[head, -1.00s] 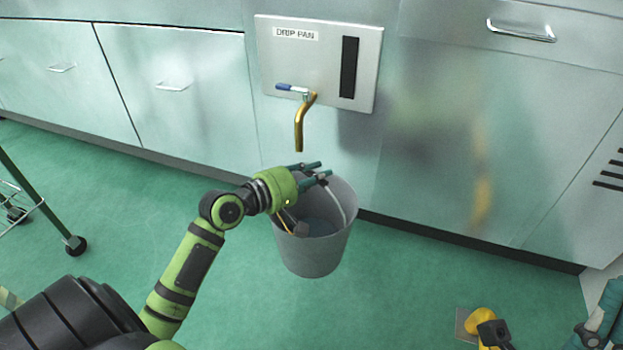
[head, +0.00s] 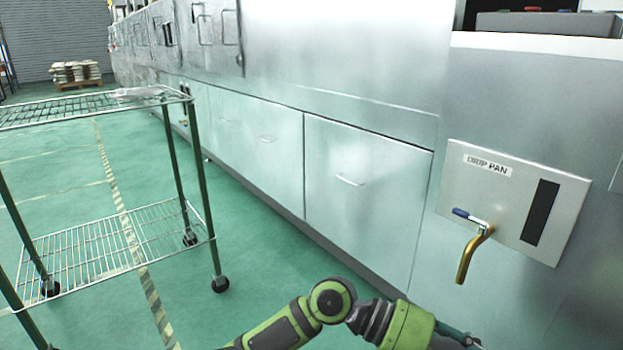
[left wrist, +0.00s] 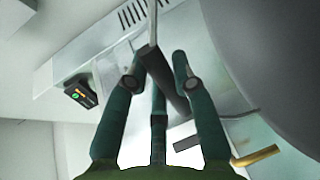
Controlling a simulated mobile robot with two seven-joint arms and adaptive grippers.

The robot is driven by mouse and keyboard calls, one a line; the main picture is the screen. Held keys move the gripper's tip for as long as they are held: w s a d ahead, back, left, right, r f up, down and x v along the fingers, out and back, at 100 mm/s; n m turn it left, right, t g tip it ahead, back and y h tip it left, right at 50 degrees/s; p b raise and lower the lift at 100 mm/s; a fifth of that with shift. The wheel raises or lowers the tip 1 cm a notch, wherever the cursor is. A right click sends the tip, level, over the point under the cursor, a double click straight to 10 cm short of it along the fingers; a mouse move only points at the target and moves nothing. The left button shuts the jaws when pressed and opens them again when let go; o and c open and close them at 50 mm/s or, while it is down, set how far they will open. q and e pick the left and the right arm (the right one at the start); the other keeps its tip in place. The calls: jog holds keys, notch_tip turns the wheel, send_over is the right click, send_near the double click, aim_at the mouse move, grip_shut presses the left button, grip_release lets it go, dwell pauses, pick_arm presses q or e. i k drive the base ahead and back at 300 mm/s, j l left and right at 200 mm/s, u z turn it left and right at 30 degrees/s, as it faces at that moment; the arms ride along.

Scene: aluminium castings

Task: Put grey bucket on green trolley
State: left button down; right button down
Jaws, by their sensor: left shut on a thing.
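The grey bucket (left wrist: 275,60) fills the upper right of the left wrist view as a large curved side. Its dark handle grip (left wrist: 165,82) lies between the fingers of my left gripper (left wrist: 158,85), which is shut on it. In the head view my left gripper (head: 466,342) is only partly visible at the bottom edge, and the bucket is out of the picture. The green trolley (head: 203,190) stands at the left with an upper and a lower wire shelf. My right gripper is not in view.
The brass tap (head: 470,255) sticks out of the drip pan panel (head: 500,205) at the right. Steel cabinets (head: 360,190) line the wall. A clear item (head: 140,92) lies on the trolley's upper shelf. The lower shelf looks empty. Green floor is clear between trolley and cabinets.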

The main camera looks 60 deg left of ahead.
aim_at(21, 115)
jog(key=j+u, duration=0.15)
jog(key=u, duration=2)
jog(key=i+u, duration=0.15)
jog(key=u, duration=0.2)
jog(key=i+l+u, duration=0.1)
jog(key=u, duration=0.3)
jog(key=i+u, duration=0.1)
jog(key=u, duration=0.25)
jog(key=i+l+u, duration=0.45)
jog(key=l, duration=0.15)
jog(key=i+l+u, duration=0.2)
jog(key=l, duration=0.15)
